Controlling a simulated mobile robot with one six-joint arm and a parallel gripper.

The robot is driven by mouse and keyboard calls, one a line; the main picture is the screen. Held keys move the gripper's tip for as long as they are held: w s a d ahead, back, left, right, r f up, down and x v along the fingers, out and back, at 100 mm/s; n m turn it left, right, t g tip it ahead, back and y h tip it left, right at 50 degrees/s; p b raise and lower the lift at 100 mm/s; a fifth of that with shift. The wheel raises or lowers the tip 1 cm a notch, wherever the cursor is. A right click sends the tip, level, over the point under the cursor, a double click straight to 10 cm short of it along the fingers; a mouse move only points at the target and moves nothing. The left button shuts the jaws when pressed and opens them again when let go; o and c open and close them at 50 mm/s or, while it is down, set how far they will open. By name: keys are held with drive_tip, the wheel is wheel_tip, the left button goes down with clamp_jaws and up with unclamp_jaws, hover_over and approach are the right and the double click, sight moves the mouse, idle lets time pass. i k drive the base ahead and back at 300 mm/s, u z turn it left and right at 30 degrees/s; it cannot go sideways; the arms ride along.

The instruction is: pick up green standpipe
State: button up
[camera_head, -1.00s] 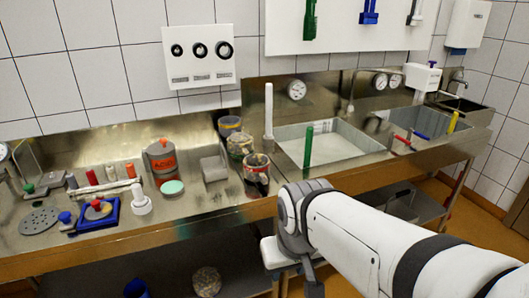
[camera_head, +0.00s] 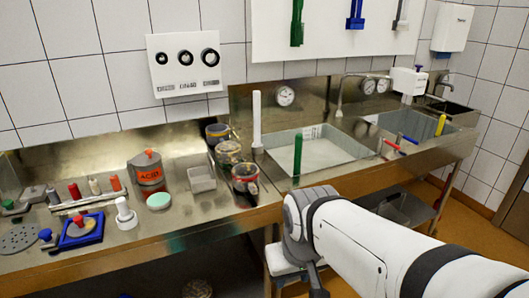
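The green standpipe (camera_head: 297,158) stands upright in the near part of the left sink basin (camera_head: 340,145), close to the basin's left front corner. A white standpipe (camera_head: 257,120) stands at the back left of the same basin. My arm reaches in from the lower right, and its wrist end is in front of the counter edge, below and apart from the green standpipe. A dark part at my gripper (camera_head: 317,282) shows below the wrist. The fingers are not clear enough to tell open from shut, and nothing held is visible.
A jar with a red band (camera_head: 245,183) stands left of the basin on the counter. Red and blue handled items (camera_head: 398,144) lie by the basin's right edge. A yellow standpipe (camera_head: 440,125) stands in the right basin. A green tool (camera_head: 297,22) hangs on the wall board.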

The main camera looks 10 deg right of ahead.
sight(299, 147)
drive_tip(key=i, duration=1.2)
drive_tip(key=u, duration=0.05)
